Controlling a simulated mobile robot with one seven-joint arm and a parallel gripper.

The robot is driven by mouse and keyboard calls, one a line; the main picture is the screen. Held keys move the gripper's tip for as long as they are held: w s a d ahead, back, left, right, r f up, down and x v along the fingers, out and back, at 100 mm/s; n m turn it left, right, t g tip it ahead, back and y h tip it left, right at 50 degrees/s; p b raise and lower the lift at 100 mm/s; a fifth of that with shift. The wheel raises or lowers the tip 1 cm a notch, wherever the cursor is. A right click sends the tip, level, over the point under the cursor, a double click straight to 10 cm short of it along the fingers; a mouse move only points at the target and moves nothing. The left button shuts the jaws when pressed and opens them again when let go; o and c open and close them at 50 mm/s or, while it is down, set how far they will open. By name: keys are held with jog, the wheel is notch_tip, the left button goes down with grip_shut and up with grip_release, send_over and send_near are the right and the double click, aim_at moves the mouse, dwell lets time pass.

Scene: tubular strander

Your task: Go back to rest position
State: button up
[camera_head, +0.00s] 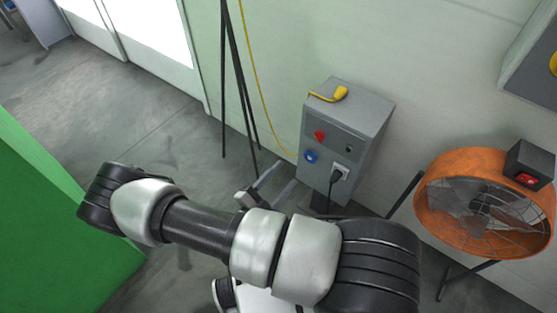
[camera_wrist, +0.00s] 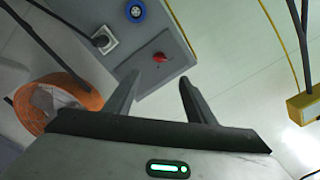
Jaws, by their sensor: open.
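My gripper (camera_head: 286,175) is open in the head view, its two fingers pointing toward the grey control box (camera_head: 345,112) and a little short of it on its left. In the wrist view my gripper (camera_wrist: 157,88) shows two spread fingers with nothing between them. The box's red knob (camera_wrist: 160,58) appears beyond the gap between the fingers, apart from them. My arm crosses the lower part of the head view and hides some floor and the box's base.
An orange fan (camera_head: 437,200) stands to the right of the box. A yellow handle-like object (camera_head: 340,94) lies on the box top. A black plug (camera_head: 340,172) with a cable sits in the box's front. Thin dark poles (camera_head: 232,75) stand left. A green panel (camera_head: 50,225) fills the lower left.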

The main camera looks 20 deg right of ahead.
jog(key=s+r+n+g+y, duration=0.2)
jog(key=s+r+n+y, duration=0.4)
jog(key=r, duration=0.7)
jog(key=s+r+n+g+y, duration=0.25)
jog(key=r+n, duration=0.45)
jog(key=r, duration=0.7)
jog(key=s+r+n+g+y, duration=0.1)
jog(key=s+r+n+y, duration=0.45)
jog(key=r, duration=0.75)
notch_tip(320, 180, up, 20)
jog(key=w+p, duration=0.1)
jog(key=p, duration=1.8)
jog(key=shift+w+a+n+p, duration=0.2)
jog(key=shift+w+n+p, duration=0.05)
jog(key=shift+n+p, duration=0.15)
jog(key=shift+f, duration=0.15)
